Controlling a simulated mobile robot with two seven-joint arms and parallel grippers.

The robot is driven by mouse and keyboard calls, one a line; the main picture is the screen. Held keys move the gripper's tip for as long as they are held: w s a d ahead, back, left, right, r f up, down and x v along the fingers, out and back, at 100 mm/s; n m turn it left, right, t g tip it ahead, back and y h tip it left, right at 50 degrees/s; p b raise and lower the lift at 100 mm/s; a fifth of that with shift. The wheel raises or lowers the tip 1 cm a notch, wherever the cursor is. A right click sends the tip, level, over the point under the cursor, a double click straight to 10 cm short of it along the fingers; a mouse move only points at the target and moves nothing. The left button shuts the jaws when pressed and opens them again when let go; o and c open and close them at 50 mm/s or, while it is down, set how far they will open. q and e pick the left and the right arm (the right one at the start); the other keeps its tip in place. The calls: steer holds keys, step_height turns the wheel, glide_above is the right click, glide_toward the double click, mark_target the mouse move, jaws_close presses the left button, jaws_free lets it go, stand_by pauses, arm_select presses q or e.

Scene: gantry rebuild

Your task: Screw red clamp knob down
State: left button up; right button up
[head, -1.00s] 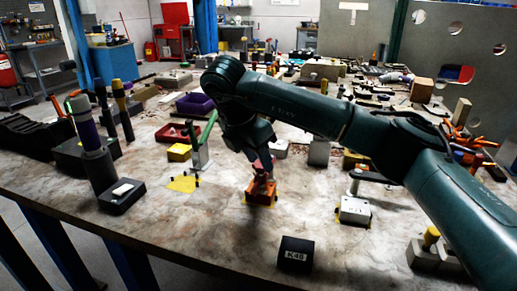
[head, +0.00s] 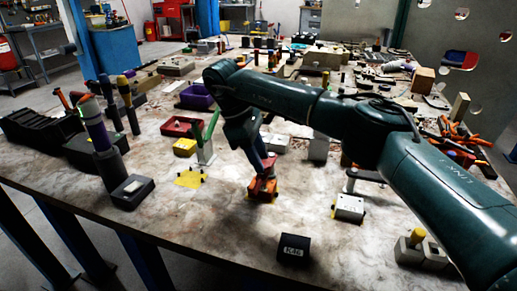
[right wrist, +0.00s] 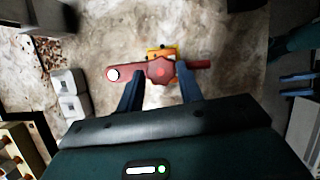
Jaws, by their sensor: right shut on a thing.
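The red clamp knob (right wrist: 160,70) has a lobed middle and a long red bar across it in the right wrist view. A white round spot marks the bar's left end. The knob sits over an orange-yellow clamp base (right wrist: 163,52); in the head view this orange base (head: 262,190) stands on the table. My right gripper (right wrist: 160,82) is shut on the red knob from above, one finger at each side. In the head view my right gripper (head: 265,165) reaches down onto the clamp and hides part of it. My left gripper is not in view.
A black block with a white label (head: 294,250) stands in front. A white clamp block (head: 349,208) is to the right. A yellow patch (head: 190,178) and a green-handled clamp (head: 206,145) are to the left. Bare table lies around the orange base.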

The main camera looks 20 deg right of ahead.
steer(key=m+p, duration=0.1)
steer(key=r+m+p, duration=0.1)
steer(key=shift+w+d+m+g+y+p, duration=0.1)
steer(key=shift+w+m+g+y+p, duration=0.05)
steer(key=shift+m+g+y+p, duration=0.25)
steer(key=m+p, duration=0.2)
steer(key=p, duration=0.1)
steer(key=shift+g+y+p, duration=0.3)
steer(key=shift+p, duration=0.65)
steer(key=m+p, duration=0.1)
steer(key=p, duration=0.2)
steer(key=shift+m, duration=0.3)
steer(key=shift+w+d+f+y+p, duration=0.15)
steer(key=shift+y+p, duration=0.15)
steer(key=shift+p, duration=0.6)
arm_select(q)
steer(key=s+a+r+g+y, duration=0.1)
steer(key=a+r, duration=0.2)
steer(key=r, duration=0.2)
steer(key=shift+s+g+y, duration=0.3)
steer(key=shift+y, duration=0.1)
arm_select(e)
steer(key=shift+m, duration=0.3)
arm_select(q)
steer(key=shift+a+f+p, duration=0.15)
steer(key=shift+p, duration=0.25)
arm_select(e)
steer(key=shift+f, duration=0.15)
